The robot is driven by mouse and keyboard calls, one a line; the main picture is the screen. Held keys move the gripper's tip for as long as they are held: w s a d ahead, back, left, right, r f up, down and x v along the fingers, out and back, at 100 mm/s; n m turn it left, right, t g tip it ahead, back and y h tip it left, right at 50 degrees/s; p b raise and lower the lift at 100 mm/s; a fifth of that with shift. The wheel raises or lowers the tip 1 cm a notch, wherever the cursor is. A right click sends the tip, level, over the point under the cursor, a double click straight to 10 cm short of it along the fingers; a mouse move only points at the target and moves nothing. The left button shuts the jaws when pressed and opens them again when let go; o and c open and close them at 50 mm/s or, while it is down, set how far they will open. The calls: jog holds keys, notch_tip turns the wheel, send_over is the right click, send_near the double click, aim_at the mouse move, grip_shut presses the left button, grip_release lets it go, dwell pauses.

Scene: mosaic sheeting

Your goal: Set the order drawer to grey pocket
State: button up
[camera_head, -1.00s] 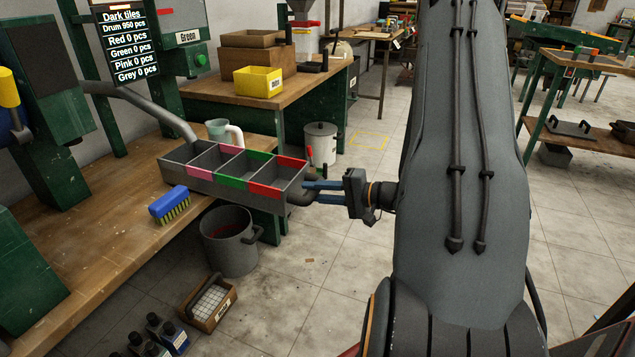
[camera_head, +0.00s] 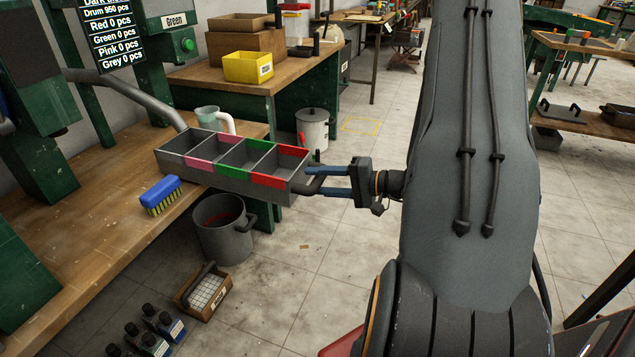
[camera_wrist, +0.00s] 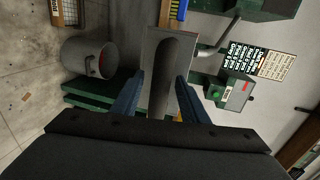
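The order drawer (camera_head: 230,183) is a long grey tray of pockets beside the wooden bench edge. From left to right its rims are plain grey (camera_head: 170,157), pink (camera_head: 198,163), green (camera_head: 228,173) and red (camera_head: 268,181). The grey spout (camera_head: 150,103) ends by the far rim of the leftmost pocket; I cannot tell exactly which spot it is over. My gripper (camera_head: 322,181) is at the right end, its blue fingers on either side of the dark handle, which shows between them in the wrist view (camera_wrist: 177,70). It seems shut on it, since drawer and gripper move together.
A blue brush (camera_head: 160,193) lies on the bench (camera_head: 90,228) in front of the drawer. A mug (camera_head: 208,116) stands behind it. A grey bucket (camera_head: 223,235) is on the floor below. The screen (camera_head: 113,35) reads zero for each visible colour.

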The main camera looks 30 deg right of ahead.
jog(key=v, duration=0.7)
jog(key=shift+s+d, duration=0.25)
jog(key=shift+s, duration=0.05)
dwell(0.3)
